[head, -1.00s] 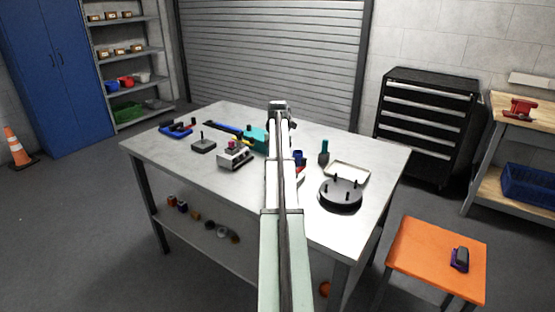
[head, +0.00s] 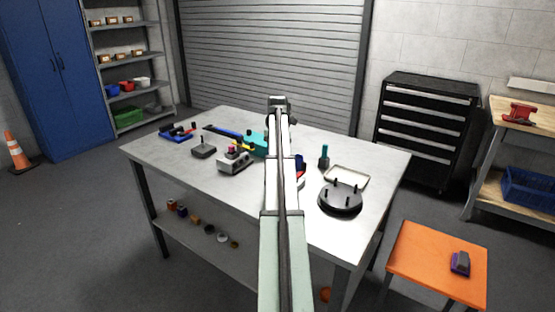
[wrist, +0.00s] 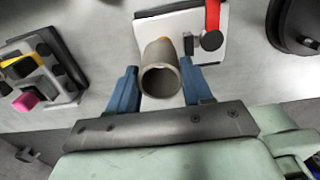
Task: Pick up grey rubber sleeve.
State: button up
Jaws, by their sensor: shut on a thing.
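The grey rubber sleeve (wrist: 161,79) is a short hollow tube with its open end toward the wrist camera. My gripper (wrist: 160,85) has its two blue fingers on either side of the sleeve, shut on it. In the wrist view the sleeve overlaps the edge of a white plate (wrist: 222,62) with a red handle on it; I cannot tell whether they touch. In the head view my arm hides the sleeve and the fingers, and only the wrist housing shows over the table.
A grey device with a pink knob (wrist: 27,101) is left of my gripper. A black round base with pegs (head: 340,199) and a shallow tray (head: 347,177) are on the right of the table (head: 230,196). A teal block (head: 258,146) is close behind my arm.

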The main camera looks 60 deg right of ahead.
notch_tip(320, 180, up, 4)
jog(key=shift+r, duration=0.2)
dwell(0.7)
